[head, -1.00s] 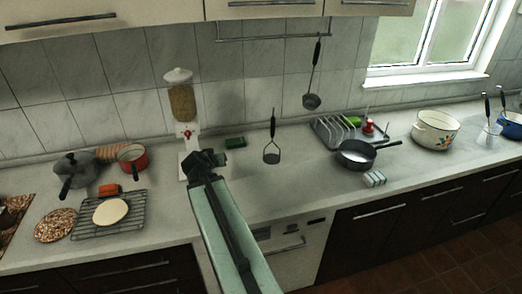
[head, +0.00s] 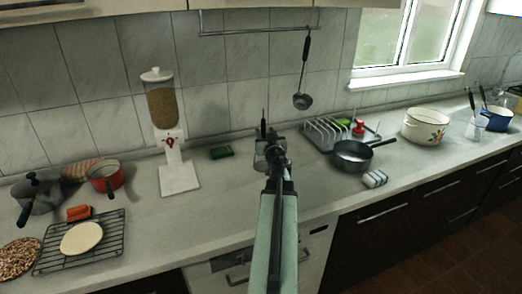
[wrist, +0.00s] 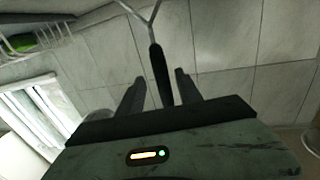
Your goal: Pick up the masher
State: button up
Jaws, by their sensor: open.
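The masher (wrist: 160,72) shows in the wrist view, with its black handle between my two fingers and its metal fork running out of the top of the picture. The wrist picture is upside down. My gripper (wrist: 159,84) is open, with one finger on each side of the handle and a visible gap to each. In the head view my gripper (head: 268,138) and arm cover most of the masher, and only a thin dark tip (head: 264,114) shows above. The masher's head is hidden there.
A dish rack (head: 323,134) and dark pan (head: 352,158) are to the right. A ladle (head: 303,98) hangs from the rail above. Counter between dispenser and arm is clear.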

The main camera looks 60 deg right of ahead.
jog(key=x, duration=0.5)
jog(key=shift+w+a, duration=0.1)
jog(key=shift+w, duration=0.1)
jog(key=shift+a+r, duration=0.1)
grip_shut()
jog(key=shift+r, duration=0.1)
